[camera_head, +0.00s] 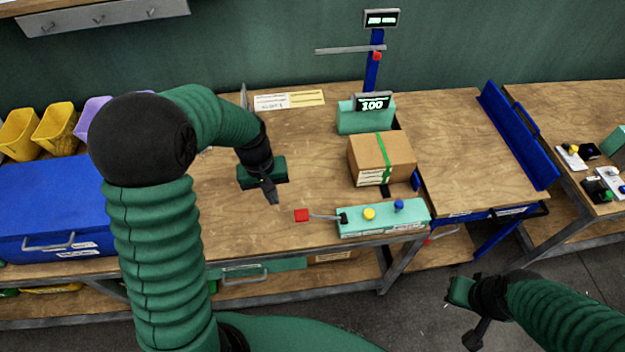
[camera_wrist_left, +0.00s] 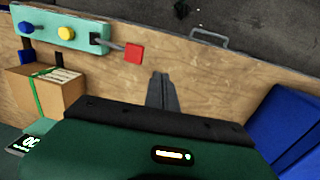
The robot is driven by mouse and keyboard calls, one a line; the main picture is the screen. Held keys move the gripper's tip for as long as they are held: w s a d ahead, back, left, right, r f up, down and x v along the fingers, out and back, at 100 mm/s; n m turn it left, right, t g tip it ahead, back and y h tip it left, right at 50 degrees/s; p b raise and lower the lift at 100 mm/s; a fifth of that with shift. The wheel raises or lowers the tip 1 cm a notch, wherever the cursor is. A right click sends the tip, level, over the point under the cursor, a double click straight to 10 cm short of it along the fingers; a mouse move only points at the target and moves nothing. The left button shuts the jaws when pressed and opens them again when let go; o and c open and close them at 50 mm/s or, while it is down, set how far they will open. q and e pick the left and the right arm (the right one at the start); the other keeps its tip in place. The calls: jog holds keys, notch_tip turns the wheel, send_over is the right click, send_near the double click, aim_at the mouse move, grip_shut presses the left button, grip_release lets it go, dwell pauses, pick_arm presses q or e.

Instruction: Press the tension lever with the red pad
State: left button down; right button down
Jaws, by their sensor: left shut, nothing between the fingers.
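The red pad (camera_head: 301,215) is at the left end of a thin grey lever (camera_head: 323,217) that comes out of a green control box (camera_head: 385,222) on the bench's front edge. The red pad also shows in the left wrist view (camera_wrist_left: 133,53). My left gripper (camera_head: 271,196) is shut and empty, above the bench, up and left of the pad and apart from it. In the left wrist view its fingertips (camera_wrist_left: 162,78) point toward the bench right of and below the pad. My right gripper (camera_head: 463,312) is at the lower right, away from the bench; its finger state is unclear.
A blue case (camera_head: 55,205) is at left. Bench around the pad is clear.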

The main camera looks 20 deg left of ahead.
pick_arm(q)
notch_tip(320, 180, up, 6)
jog(key=r+y+p, duration=0.1)
jog(key=p, duration=0.4)
send_over(301, 214)
jog(key=shift+d+f+g, duration=0.2)
jog(key=shift+g, duration=0.1)
jog(key=shift+a+f, duration=0.1)
jog(key=shift+a, duration=0.05)
notch_tip(301, 214, down, 13)
jog(key=p, duration=0.2)
jog(key=shift+p, duration=0.4)
jog(key=shift+f, duration=0.45)
